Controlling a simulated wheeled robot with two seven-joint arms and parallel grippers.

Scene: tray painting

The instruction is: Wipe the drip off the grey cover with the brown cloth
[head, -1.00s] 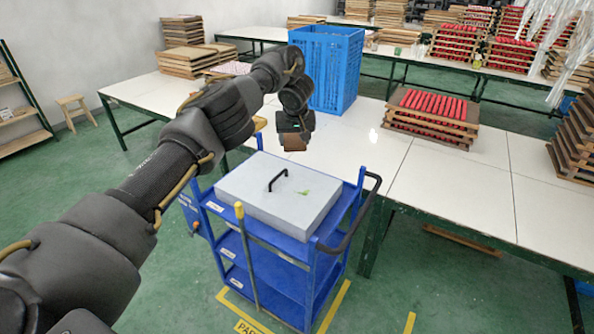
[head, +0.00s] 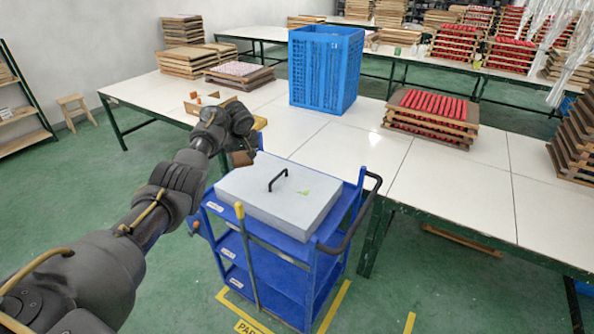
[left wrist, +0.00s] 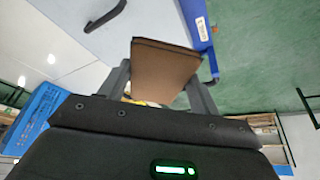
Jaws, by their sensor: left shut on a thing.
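The grey cover (head: 258,200) lies flat on top of the blue cart, with a black handle (head: 278,179) in its middle. A small green drip (head: 305,193) shows on the cover, right of the handle. My left gripper (head: 241,154) is at the cover's back left corner. It is shut on the brown cloth (head: 240,159), which shows as a folded flat piece between the fingers in the left wrist view (left wrist: 163,70). I cannot tell whether the cloth touches anything. The left wrist view also shows part of the cover (left wrist: 150,22), but no drip. My right gripper is not in view.
The blue cart (head: 325,245) has a dark push handle (head: 362,215) at its right and an upright yellow-topped stick (head: 245,245) in front. Behind it, white tables (head: 350,150) carry a tall blue crate (head: 325,70) and stacked trays with red pieces (head: 432,115).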

